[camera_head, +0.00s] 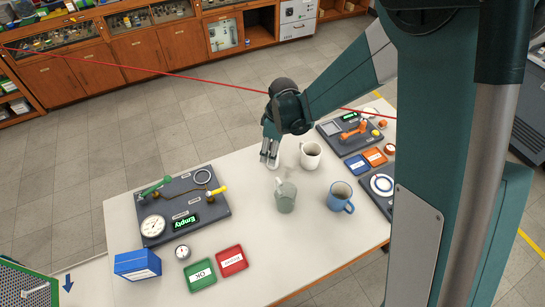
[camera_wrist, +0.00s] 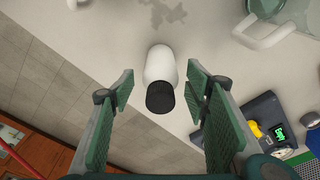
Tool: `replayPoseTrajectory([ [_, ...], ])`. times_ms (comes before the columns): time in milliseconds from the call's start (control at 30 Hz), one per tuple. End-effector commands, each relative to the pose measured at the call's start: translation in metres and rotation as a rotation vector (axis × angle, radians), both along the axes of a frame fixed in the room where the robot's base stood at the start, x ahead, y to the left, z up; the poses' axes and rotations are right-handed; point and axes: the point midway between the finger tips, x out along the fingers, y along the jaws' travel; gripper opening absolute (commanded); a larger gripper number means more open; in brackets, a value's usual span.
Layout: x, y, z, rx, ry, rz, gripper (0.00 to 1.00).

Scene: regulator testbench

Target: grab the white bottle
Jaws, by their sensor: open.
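The white bottle (camera_wrist: 159,62) has a black cap (camera_wrist: 160,98) and shows in the wrist view, between the two finger pads and tilted toward the camera in the picture. My gripper (camera_wrist: 160,70) is open, with one green finger on each side of the bottle and a visible gap on both sides. In the head view my gripper (camera_head: 269,160) hangs over the far edge of the white table, pointing down. I cannot make out the bottle there; the gripper seems to hide it.
A gauge board (camera_head: 180,225) lies left, with green (camera_head: 201,275) and red (camera_head: 232,261) trays in front.

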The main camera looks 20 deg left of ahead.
Motion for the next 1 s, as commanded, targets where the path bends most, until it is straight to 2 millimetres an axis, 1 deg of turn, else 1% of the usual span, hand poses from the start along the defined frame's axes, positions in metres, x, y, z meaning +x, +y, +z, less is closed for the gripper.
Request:
replayPoseTrajectory([
  [200,-0.001,0.003,-0.021,0.000,0.000,0.000,0.46],
  [400,-0.001,0.004,-0.034,0.000,0.000,0.000,0.46],
  [1000,-0.001,0.005,-0.035,0.000,0.000,0.000,0.46],
])
